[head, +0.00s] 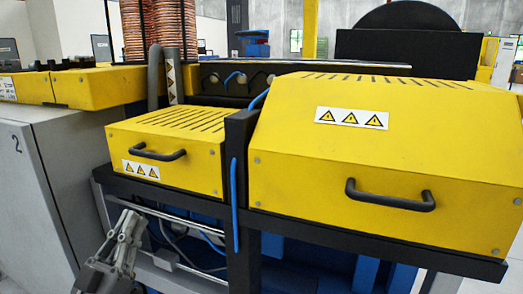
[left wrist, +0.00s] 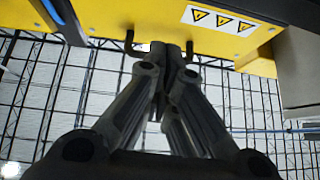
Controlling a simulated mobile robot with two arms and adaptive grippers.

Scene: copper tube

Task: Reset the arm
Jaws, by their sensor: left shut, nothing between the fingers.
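My left gripper (head: 128,222) is at the lower left of the head view, below and in front of the smaller yellow cover (head: 190,150) with its black handle (head: 158,154). Its fingers are shut together and empty. In the left wrist view the closed fingertips (left wrist: 167,55) overlap the handle in the picture, with the yellow cover (left wrist: 160,18) and its warning label (left wrist: 220,20) behind. Contact with the handle cannot be told there; in the head view they are apart. My right gripper is in neither view.
A larger yellow cover (head: 370,140) with a black handle (head: 390,195) stands at the right. A black frame (head: 241,190) lies between the covers. A grey cabinet (head: 60,195) stands at the left. Copper coils (head: 130,30) rise behind. Hoses and rods run below the smaller cover.

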